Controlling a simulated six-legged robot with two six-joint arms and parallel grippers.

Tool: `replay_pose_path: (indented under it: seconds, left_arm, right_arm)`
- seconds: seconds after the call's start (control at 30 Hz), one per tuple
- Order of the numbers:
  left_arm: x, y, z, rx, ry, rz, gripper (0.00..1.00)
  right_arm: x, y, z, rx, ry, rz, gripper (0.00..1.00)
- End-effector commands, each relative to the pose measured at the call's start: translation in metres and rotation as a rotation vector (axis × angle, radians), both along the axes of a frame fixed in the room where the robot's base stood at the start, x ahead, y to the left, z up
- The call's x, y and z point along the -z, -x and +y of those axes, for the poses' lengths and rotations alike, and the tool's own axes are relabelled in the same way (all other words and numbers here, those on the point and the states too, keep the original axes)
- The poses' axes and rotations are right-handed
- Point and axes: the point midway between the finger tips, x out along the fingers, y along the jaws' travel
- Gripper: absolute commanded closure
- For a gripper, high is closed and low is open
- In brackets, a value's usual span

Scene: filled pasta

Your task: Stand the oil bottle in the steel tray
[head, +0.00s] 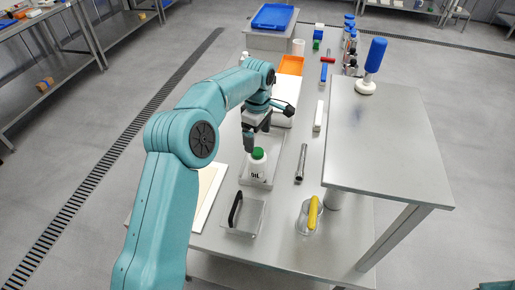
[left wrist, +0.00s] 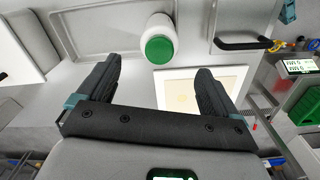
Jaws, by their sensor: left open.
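The oil bottle (head: 258,168) is white with a green cap and an OIL label. It stands upright in the shallow steel tray (head: 245,180), near one end of it. In the left wrist view the bottle (left wrist: 160,27) shows from above, its cap towards me, with the bare floor of the tray (left wrist: 105,40) to its left. My left gripper (head: 257,139) is open and empty, just behind and above the bottle in the head view. In the left wrist view its two fingers (left wrist: 158,78) are spread wide, with the bottle beyond them and not held. My right gripper is not in view.
A lidded box with a black handle (head: 238,212) and a clear jug with a yellow handle (head: 312,214) stand at the near end. A metal tool (head: 301,163) lies right of the tray. A raised steel shelf (head: 385,140) bounds the right side; a pale board (head: 207,190) lies left.

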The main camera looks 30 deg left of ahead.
Motion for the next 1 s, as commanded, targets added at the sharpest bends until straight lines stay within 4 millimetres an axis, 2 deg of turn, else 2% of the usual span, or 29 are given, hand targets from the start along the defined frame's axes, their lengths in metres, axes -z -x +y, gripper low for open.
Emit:
replay_pose_path:
  seconds: [0.1,0.23,1.0]
  left_arm:
    - [-0.018,-0.001,0.000,0.001,0.000,-0.002,0.07]
    - [-0.027,0.000,0.000,0.001,0.000,-0.001,0.07]
    - [-0.028,0.002,-0.001,0.001,0.000,0.001,0.07]
  right_arm:
    - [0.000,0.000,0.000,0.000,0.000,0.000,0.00]
    - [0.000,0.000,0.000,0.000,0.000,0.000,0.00]
    - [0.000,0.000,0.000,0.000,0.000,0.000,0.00]
